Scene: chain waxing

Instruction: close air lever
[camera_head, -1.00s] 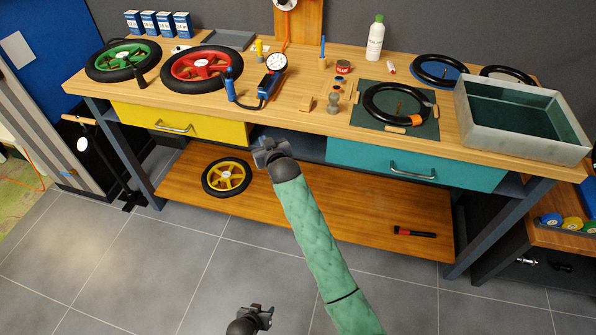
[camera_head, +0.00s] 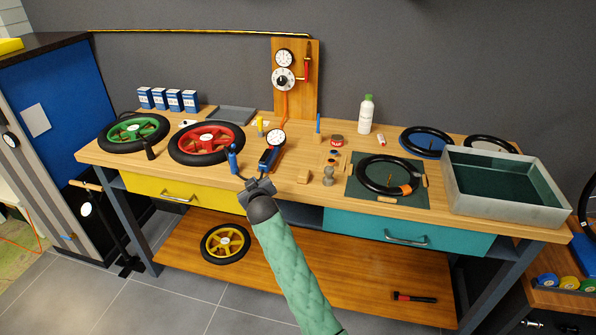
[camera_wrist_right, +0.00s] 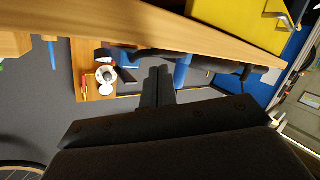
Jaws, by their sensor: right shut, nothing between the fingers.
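The air lever (camera_head: 307,67) is a red handle standing upright on the right side of a wooden board (camera_head: 297,103) on the back wall, beside a brass fitting and two round dials. The lever also shows, small, in the right wrist view (camera_wrist_right: 84,84) on the same board (camera_wrist_right: 91,63). My right gripper (camera_head: 260,186), on the green-sleeved arm, is shut and empty at the workbench's front edge. It is well below and left of the lever, and apart from it. In the right wrist view its fingers (camera_wrist_right: 157,82) are together. My left gripper is out of view.
The workbench (camera_head: 130,163) carries a blue pump with a gauge (camera_head: 272,152) just beyond my right gripper. Red (camera_head: 207,142) and green (camera_head: 133,132) wheels lie at left. A white bottle (camera_head: 366,114) and a grey tray (camera_head: 503,207) stand at right. The air above the bench is free.

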